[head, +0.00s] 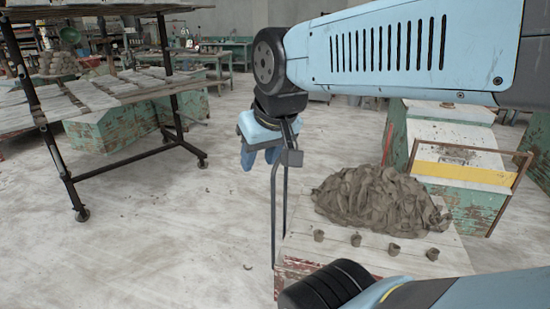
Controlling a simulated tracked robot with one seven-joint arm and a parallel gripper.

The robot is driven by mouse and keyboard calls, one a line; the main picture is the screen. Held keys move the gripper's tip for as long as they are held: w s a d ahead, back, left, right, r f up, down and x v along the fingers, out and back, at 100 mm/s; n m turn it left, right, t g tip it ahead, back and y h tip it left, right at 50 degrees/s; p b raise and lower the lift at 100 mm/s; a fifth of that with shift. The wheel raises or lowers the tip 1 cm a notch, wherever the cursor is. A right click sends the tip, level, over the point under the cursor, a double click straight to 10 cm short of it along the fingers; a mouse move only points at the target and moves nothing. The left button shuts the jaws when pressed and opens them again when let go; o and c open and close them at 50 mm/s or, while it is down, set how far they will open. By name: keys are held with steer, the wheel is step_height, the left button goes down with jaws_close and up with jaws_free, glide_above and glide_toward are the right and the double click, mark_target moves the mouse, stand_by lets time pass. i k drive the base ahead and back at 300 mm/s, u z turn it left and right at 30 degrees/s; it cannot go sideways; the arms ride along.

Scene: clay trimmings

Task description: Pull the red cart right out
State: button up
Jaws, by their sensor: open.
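The cart (430,263) stands at the lower right, its pale plank top showing and its side (297,268) worn red. A heap of grey-brown clay trimmings (375,197) and several small clay pots (355,239) are on it. A dark metal handle (275,215) rises from the cart's left end. My gripper (261,157) points down at the top of this handle, its blue fingers open. I cannot tell whether the handle's bar lies between the fingers or behind them. My arm hides part of the handle's top, and my body hides the cart's near side.
A dark wheeled rack (130,148) with plank shelves stands at the left. The pale floor (170,255) between rack and cart is clear.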

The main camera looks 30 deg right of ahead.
mark_target(383, 205)
steer(key=i, duration=0.85)
steer(key=u, duration=0.05)
